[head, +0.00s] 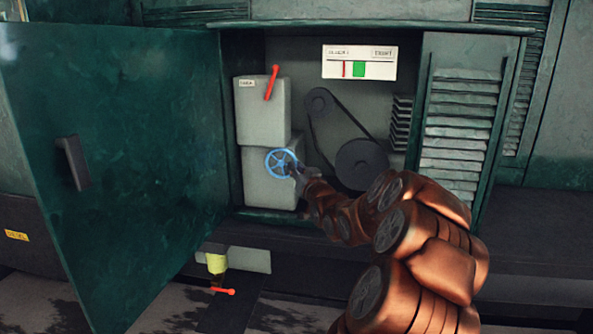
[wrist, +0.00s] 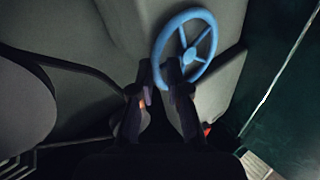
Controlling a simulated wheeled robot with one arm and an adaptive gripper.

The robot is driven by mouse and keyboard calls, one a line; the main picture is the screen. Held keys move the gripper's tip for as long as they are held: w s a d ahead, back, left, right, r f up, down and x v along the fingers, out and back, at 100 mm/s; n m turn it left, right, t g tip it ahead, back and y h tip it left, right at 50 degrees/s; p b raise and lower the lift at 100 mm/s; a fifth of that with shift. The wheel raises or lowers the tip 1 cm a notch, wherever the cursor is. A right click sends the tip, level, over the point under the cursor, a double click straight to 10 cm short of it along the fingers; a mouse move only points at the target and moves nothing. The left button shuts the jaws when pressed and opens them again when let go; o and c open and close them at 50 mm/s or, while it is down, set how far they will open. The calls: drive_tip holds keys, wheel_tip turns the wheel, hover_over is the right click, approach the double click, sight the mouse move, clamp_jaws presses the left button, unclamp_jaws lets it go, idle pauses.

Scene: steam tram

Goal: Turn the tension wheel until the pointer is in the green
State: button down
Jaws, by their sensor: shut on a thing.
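The blue spoked tension wheel (head: 280,163) sits on the front of a lower grey box in the open cabinet. It also shows large in the wrist view (wrist: 187,47). My gripper (head: 293,170) is at the wheel's right side and shut on its rim; in the wrist view its dark fingers (wrist: 160,88) meet the near part of the rim. The white gauge (head: 360,62) is at the top of the cabinet. Its red pointer (head: 344,69) stands left of the green zone (head: 359,69), with a small gap between them.
A dark belt and pulleys (head: 360,163) lie just right of the wheel, behind my arm. A red lever (head: 271,83) is on the box above. The green door (head: 110,150) stands open at left. A yellow-topped fitting with a red handle (head: 225,291) is below.

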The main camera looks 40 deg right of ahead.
drive_tip(key=c, duration=1.3)
unclamp_jaws()
drive_tip(key=shift+s+d, duration=0.1)
drive_tip(key=shift+d, duration=0.25)
drive_tip(key=shift+o, duration=0.3)
drive_tip(key=shift+a, duration=0.1)
drive_tip(key=shift+a, duration=0.1)
drive_tip(key=v, duration=1.1)
drive_tip(key=shift+s, duration=0.4)
drive_tip(key=shift+a+f, duration=0.1)
drive_tip(key=shift+a, duration=0.05)
